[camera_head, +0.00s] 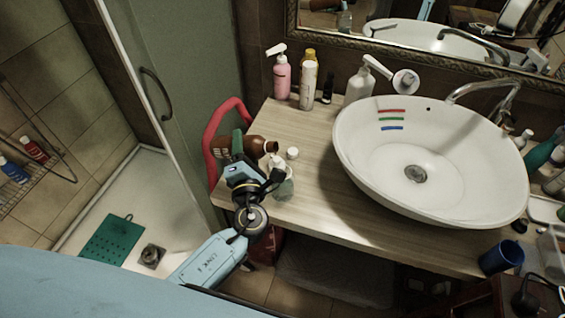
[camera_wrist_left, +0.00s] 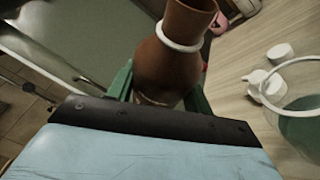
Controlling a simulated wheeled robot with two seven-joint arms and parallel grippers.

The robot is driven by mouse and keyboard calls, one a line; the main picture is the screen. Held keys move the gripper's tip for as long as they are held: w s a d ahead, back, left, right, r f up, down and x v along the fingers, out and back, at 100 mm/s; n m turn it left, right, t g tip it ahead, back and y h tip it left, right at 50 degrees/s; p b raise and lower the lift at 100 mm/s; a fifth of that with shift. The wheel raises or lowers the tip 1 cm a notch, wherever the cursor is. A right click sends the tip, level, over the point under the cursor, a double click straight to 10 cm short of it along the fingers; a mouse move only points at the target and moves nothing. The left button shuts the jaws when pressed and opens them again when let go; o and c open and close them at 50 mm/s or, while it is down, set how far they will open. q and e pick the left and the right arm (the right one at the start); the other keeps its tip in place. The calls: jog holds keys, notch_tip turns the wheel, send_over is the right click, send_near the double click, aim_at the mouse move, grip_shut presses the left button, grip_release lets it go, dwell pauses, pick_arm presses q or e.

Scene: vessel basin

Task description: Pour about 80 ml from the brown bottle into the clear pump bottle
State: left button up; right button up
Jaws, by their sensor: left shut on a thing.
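The brown bottle (camera_head: 257,145) is held tilted, close to lying flat, with its neck pointing right in the head view. My left gripper (camera_head: 238,143) is shut around its body; the green fingers flank it in the left wrist view, where the brown bottle (camera_wrist_left: 180,45) shows a white ring at its neck. The clear pump bottle (camera_head: 285,188) stands near the counter's left front, partly hidden by my wrist. In the left wrist view the clear pump bottle (camera_wrist_left: 302,128) shows a round rim and greenish contents. No stream of liquid shows. My right gripper is not in view.
A white pump head (camera_wrist_left: 266,86) and a white cap (camera_head: 292,153) are by the clear bottle. The white basin (camera_head: 360,150) fills the counter's right. A pink pump bottle (camera_head: 282,80) and other bottles stand at the back. A red rail (camera_head: 212,135) is left of the counter.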

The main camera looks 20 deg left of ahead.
pick_arm(q)
jog(key=shift+d+r+n+g+h+p, duration=0.15)
jog(key=shift+d+r+n+g+p, duration=0.15)
jog(key=shift+r+n+p, duration=0.55)
jog(key=shift+d+r+n+g+h+p, duration=0.15)
jog(key=shift+r+n+g+p, duration=0.25)
jog(key=shift+p, duration=0.95)
jog(key=f+n+p, duration=0.1)
jog(key=d+n+g+p, duration=0.1)
jog(key=shift+f+n+h, duration=0.35)
jog(key=shift+h, duration=0.05)
jog(key=p, duration=0.1)
jog(key=n+p, duration=0.1)
jog(key=p, duration=0.1)
jog(key=shift+a+r+n+g+h, duration=0.2)
jog(key=shift+n+g+h, duration=0.1)
jog(key=shift+h, duration=0.1)
jog(key=f, duration=0.1)
jog(key=f+n+h, duration=0.1)
jog(key=f, duration=0.1)
jog(key=f+n, duration=0.1)
jog(key=shift+w+a+f+g+h+b, duration=0.1)
jog(key=shift+a+f+g+h+b, duration=0.2)
jog(key=shift+f+g+b, duration=0.1)
jog(key=shift+a+f+n+h, duration=0.1)
jog(key=shift+f+n+h, duration=0.5)
jog(key=shift+f+n, duration=0.3)
